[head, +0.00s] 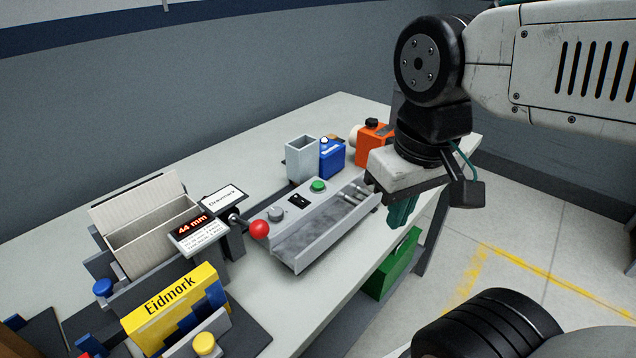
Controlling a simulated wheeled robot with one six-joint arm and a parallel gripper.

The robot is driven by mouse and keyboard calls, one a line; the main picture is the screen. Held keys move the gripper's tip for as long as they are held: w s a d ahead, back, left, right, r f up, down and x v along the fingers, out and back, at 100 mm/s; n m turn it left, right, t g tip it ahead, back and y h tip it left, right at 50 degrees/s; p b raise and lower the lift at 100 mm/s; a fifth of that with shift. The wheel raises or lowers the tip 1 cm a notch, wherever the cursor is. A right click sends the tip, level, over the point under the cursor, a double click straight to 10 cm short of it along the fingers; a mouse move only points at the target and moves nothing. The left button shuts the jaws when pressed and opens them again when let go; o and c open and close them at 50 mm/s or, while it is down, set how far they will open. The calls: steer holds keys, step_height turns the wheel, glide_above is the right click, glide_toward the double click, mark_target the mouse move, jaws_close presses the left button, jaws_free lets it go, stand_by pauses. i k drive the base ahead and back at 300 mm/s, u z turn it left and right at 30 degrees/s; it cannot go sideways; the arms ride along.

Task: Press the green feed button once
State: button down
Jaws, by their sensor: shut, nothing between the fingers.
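The green feed button (318,186) is a small round cap on the back ledge of a grey metal tray unit (300,246) on the table. A grey knob (275,213) and a small black switch (298,201) sit left of it on the same ledge. My gripper (402,212) hangs right of the tray unit, near the table's right edge, with its greenish fingers pointing down. It is shut and empty, and apart from the button. The fingers are partly hidden by the gripper body.
An open grey box (302,158), a blue container (332,160) and an orange container (373,143) stand behind the tray unit. A red ball lever (259,230), a "44 mm" display (197,227) and a yellow Eidmork box (170,305) stand left. A green box (398,265) is beside the table.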

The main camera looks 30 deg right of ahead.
mark_target(317, 186)
steer(key=k, duration=1)
steer(key=u, duration=0.75)
steer(key=i, duration=0.85)
steer(key=z, duration=1.85)
